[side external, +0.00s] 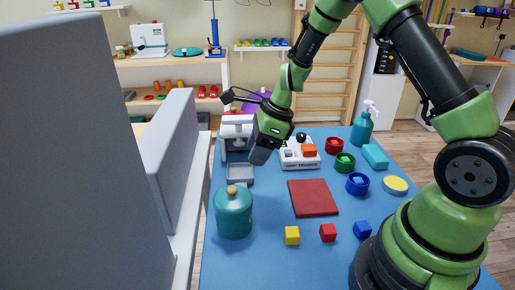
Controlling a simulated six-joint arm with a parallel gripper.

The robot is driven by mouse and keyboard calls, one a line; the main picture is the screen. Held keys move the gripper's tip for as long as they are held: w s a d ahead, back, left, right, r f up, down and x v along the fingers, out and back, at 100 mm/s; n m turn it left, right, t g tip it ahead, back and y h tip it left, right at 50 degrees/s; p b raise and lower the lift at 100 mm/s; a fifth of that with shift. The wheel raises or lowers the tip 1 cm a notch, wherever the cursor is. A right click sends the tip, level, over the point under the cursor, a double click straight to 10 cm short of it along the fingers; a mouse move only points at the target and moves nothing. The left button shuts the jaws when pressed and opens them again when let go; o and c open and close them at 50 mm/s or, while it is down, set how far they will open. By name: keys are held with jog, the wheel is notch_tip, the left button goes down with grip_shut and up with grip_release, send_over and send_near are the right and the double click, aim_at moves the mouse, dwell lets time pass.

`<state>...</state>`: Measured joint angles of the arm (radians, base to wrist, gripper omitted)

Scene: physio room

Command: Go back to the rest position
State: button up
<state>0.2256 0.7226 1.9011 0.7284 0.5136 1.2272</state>
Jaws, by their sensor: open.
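My gripper (261,153) hangs over the far left part of the blue table (265,265), pointing down. It is open, and nothing shows between its fingers. It is in front of a white device with a grey tray (240,173) and left of a white trainer box (298,161) with an orange block and a dark knob on top. I cannot tell its exact height above the table. My arm arches from the base at the lower right, up past the top of the picture and back down to the gripper.
A teal lidded jar (233,214) stands front left. Yellow (292,236), red (328,232) and blue (362,229) cubes lie in front of a red square mat (313,198). Grey panels (170,150) rise along the left.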

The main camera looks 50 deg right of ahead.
jog(key=s+a+r+n+t, duration=0.1)
jog(key=s+a+r+n, duration=0.1)
jog(key=s+r+n, duration=0.35)
jog(key=s+a+r+n+t, duration=0.1)
jog(key=s+a+r+n, duration=0.1)
jog(key=r+n, duration=0.6)
jog(key=s+r+n+t, duration=0.1)
jog(key=s+r+n, duration=0.2)
jog(key=s, duration=0.3)
jog(key=s+a+r+n+t+h, duration=0.1)
jog(key=s+r+n, duration=0.2)
jog(key=s+n, duration=0.3)
jog(key=shift+s+r, duration=0.3)
jog(key=shift+s, duration=0.15)
